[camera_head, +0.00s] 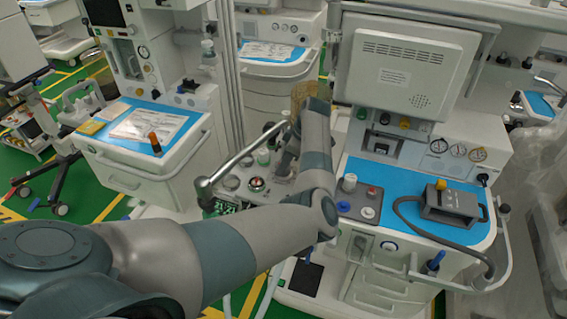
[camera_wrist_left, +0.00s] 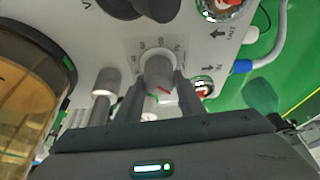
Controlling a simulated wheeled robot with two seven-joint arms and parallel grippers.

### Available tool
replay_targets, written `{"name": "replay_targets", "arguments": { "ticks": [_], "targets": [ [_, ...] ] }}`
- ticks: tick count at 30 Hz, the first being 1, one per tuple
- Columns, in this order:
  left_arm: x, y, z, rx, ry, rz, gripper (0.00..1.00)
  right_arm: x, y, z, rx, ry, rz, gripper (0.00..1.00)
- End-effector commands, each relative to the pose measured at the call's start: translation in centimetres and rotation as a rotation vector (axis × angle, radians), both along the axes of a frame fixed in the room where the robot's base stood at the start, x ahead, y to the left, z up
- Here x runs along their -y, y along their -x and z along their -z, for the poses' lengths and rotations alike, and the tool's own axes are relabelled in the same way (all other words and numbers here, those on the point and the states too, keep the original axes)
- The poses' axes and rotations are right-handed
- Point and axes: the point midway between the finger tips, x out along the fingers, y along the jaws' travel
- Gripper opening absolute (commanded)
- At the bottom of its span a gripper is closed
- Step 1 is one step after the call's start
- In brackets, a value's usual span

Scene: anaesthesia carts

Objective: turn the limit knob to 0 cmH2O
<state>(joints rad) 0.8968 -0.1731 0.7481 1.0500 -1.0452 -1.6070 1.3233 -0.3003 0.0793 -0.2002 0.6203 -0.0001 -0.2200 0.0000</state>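The limit knob (camera_wrist_left: 158,68) is a pale round knob with a red mark on its lower right side. Small dial marks stand on the white panel behind it. In the left wrist view my left gripper (camera_wrist_left: 160,82) has one finger on each side of the knob, close to its edges. I cannot tell whether the fingers touch it. In the head view my left gripper (camera_head: 287,160) is partly hidden by my own arm, above the middle cart's panel, and the knob cannot be made out. My right gripper is not in view.
A pale post (camera_wrist_left: 104,88) stands left of the fingers, beside an amber canister (camera_wrist_left: 30,70). A black knob (camera_wrist_left: 155,8) is above. A metal tube (camera_head: 240,152) runs close to my arm. A cart with a blue top (camera_head: 390,184) and grey screen (camera_head: 402,72) stands right.

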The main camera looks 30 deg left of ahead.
Motion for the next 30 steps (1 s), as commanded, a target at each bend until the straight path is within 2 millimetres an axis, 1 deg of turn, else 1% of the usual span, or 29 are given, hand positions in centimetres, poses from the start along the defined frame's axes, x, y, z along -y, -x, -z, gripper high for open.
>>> {"name": "replay_targets", "arguments": {
  "ticks": [5, 13, 23, 24, 26, 30],
  "targets": [
    [0.0, 0.0, 0.0, 0.000, 0.000, -0.004, 0.13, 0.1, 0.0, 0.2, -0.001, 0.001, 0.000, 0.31],
    [-0.1, 0.0, 0.2, 0.000, -0.001, -0.115, 0.13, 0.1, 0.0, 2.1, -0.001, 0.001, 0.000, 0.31],
    [-0.1, 0.0, -0.1, 0.000, -0.002, -0.142, 0.13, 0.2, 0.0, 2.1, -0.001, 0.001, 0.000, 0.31],
    [-0.1, 0.0, -0.1, 0.000, -0.002, -0.142, 0.40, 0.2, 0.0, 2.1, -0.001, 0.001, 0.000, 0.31],
    [-0.1, 0.0, -0.1, 0.000, -0.002, -0.142, 0.54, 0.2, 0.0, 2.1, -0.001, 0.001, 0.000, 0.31],
    [-0.1, 0.0, -0.1, -0.001, -0.001, -0.141, 0.54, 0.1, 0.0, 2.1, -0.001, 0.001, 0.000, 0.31]
  ]
}}
